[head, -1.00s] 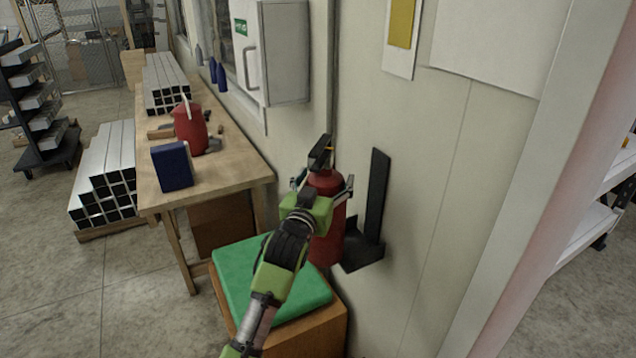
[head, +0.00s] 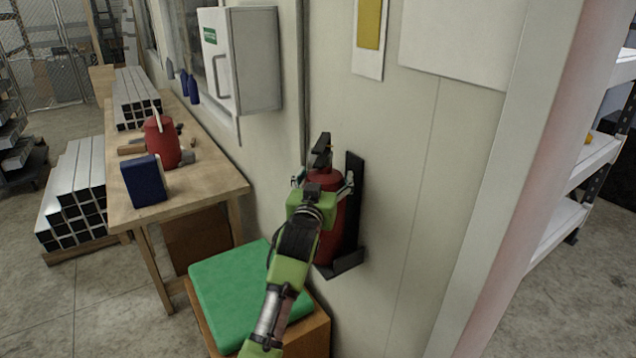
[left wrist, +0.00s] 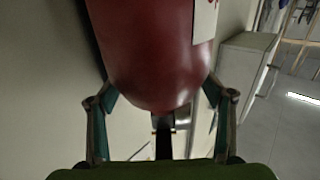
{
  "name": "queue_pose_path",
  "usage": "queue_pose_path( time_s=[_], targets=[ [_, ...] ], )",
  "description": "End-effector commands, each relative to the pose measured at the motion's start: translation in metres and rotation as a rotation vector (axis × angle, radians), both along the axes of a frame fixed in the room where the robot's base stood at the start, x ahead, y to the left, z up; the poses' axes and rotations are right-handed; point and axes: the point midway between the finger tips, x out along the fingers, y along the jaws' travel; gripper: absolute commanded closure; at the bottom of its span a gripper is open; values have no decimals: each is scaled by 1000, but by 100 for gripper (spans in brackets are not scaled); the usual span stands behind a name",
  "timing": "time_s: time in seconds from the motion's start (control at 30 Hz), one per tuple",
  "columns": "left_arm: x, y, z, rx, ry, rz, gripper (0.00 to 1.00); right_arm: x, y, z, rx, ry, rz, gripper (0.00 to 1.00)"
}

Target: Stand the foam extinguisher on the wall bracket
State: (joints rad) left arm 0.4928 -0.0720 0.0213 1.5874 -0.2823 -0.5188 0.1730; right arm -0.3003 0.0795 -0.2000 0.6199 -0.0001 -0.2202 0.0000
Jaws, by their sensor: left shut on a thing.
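The red foam extinguisher (head: 326,222) with a black handle on top is upright at the wall. My left gripper (head: 322,184) is shut around its upper body. In the left wrist view the red body (left wrist: 152,50) sits between the two fingers (left wrist: 160,110). The black wall bracket (head: 354,205) has an upright back plate and a small shelf (head: 342,265) at its foot. The extinguisher overlaps the bracket's back plate and is over the shelf. My arm hides part of its lower end, so I cannot tell whether it touches the shelf. My right gripper is out of view.
A green cushion (head: 236,290) on a wooden box stands below, left of the bracket. A workbench (head: 205,180) holds a red can (head: 162,146), a blue box (head: 144,182) and metal tubes. A white cabinet (head: 250,60) hangs on the wall. A pillar (head: 500,190) stands at right.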

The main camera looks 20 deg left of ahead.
Motion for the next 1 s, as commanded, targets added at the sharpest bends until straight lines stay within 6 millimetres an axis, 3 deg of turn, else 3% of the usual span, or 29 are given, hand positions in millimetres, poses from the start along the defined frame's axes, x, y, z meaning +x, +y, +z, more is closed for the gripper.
queue_pose_path(
  time_s=[0.03,0.1,0.3,0.93,0.97,1.0],
  targets=[
    [3,-3,15,1,-33,-2,82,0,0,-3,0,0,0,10],
    [7,-6,15,0,-34,-2,82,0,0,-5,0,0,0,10],
    [15,-13,16,1,-34,-3,82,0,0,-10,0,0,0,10],
    [15,-12,5,3,-30,-2,82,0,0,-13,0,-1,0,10],
    [15,-12,5,3,-30,-2,21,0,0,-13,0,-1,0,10],
    [15,-12,4,3,-29,-2,11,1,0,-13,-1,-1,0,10]
  ],
)
